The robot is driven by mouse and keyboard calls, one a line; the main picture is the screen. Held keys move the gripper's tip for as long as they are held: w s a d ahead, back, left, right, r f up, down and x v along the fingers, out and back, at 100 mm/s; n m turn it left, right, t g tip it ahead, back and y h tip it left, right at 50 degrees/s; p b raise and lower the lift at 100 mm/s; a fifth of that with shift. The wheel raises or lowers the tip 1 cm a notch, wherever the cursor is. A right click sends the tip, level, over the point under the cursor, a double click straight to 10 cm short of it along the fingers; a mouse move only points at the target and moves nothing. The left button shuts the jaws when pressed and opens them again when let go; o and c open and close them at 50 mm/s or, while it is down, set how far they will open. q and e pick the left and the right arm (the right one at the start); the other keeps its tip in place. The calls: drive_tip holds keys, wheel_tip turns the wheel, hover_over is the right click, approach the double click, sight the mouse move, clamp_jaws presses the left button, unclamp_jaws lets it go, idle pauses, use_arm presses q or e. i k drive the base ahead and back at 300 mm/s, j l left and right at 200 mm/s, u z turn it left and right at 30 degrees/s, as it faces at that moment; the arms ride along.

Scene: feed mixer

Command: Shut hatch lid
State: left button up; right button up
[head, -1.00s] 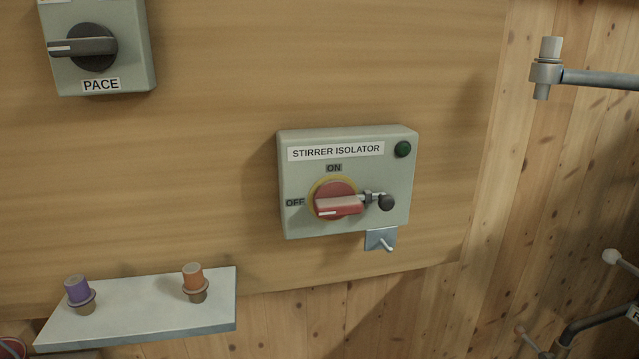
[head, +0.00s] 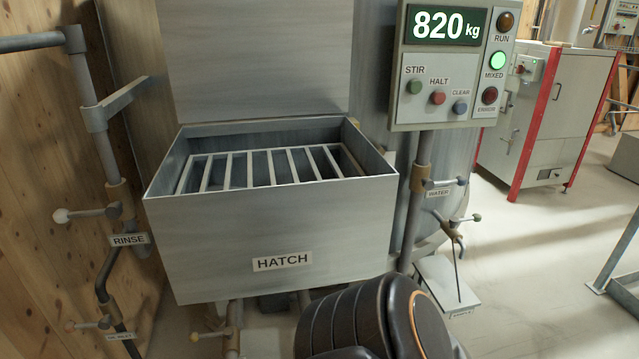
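The hatch (head: 270,232) is a grey metal box labelled HATCH, in the middle left of the head view. Its lid (head: 255,60) stands open, raised upright at the back edge, with its top cut off by the picture. Inside the opening is a grid of pale bars (head: 260,168). A dark, ribbed part of my own arm shows at the bottom, in front of and below the hatch. Neither gripper shows in the head view.
A control post (head: 450,65) reading 820 kg stands right of the hatch, its MIXED lamp lit green. Pipes and a RINSE valve (head: 88,213) run along the wooden wall at left. A red-framed cabinet (head: 540,115) stands farther back right. Floor between is mostly clear.

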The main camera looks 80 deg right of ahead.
sight(226, 60)
drive_tip(key=z, duration=1.55)
drive_tip(key=i+z, duration=0.65)
drive_tip(key=k+l+u, duration=0.1)
drive_tip(key=u, duration=0.25)
drive_tip(key=k+l+u, duration=0.1)
drive_tip(key=l+u, duration=0.15)
drive_tip(key=u, duration=0.15)
drive_tip(key=k+l+u, duration=0.1)
drive_tip(key=u, duration=0.25)
drive_tip(key=k+l+u, duration=0.25)
drive_tip(key=k, duration=0.15)
drive_tip(key=k+l+u, duration=0.3)
drive_tip(key=k+j, duration=0.05)
drive_tip(key=j, duration=0.05)
